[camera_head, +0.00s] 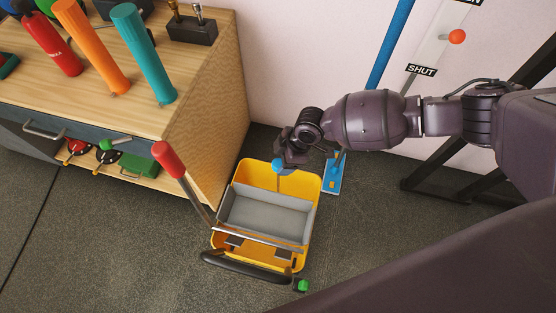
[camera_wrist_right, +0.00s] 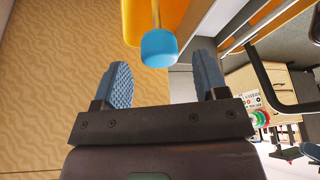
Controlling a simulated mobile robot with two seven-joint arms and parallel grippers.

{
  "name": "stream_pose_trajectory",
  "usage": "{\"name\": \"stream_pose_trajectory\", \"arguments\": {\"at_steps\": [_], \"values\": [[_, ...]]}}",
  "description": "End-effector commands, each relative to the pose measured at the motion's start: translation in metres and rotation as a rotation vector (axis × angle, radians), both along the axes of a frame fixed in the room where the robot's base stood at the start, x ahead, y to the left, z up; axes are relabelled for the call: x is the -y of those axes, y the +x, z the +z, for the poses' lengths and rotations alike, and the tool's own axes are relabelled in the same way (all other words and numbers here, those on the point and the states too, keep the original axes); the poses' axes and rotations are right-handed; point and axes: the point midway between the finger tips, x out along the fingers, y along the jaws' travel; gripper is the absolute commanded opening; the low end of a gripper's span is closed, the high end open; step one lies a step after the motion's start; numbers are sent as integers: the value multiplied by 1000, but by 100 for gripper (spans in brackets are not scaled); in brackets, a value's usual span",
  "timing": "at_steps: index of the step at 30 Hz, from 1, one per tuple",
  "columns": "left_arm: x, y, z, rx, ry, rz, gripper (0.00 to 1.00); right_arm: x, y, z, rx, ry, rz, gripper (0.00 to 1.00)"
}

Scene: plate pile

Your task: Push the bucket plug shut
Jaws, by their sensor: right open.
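The yellow bucket (camera_head: 312,190) stands on the dark floor beside the wooden cabinet, with a grey wringer basket (camera_head: 265,213) in it. A blue knob (camera_head: 278,166) on a thin upright rod rises at the bucket's back and looks like the plug's handle. It also shows in the right wrist view (camera_wrist_right: 159,48). Where the rod ends is hidden, so I cannot tell how the plug sits. My right gripper (camera_head: 288,158) is open and empty above the bucket's back rim. In its wrist view the knob lies between the finger lines, just past the fingertips (camera_wrist_right: 160,70). My left gripper is out of view.
A red-gripped lever (camera_head: 169,160) slants up from the bucket's left side, and a black handle (camera_head: 246,269) crosses its front. The wooden cabinet (camera_head: 207,125) is close left.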

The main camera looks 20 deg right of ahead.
Motion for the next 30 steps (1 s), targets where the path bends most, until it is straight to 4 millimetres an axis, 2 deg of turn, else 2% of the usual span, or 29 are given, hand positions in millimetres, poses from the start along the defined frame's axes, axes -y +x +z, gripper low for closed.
{"name": "stream_pose_trajectory", "arguments": {"at_steps": [1, 6, 17, 20, 30], "values": [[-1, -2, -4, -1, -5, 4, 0, -3, -1, -11, -6, 0, -1, 66], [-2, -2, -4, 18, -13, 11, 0, -8, 1, -22, -2, 0, 0, 66], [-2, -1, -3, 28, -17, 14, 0, -10, 3, -23, 3, 0, 0, 66], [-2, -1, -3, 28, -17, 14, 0, -10, 3, -23, 2, 1, 0, 54], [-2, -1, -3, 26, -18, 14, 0, -10, 3, -23, 2, 1, 0, 2]]}}
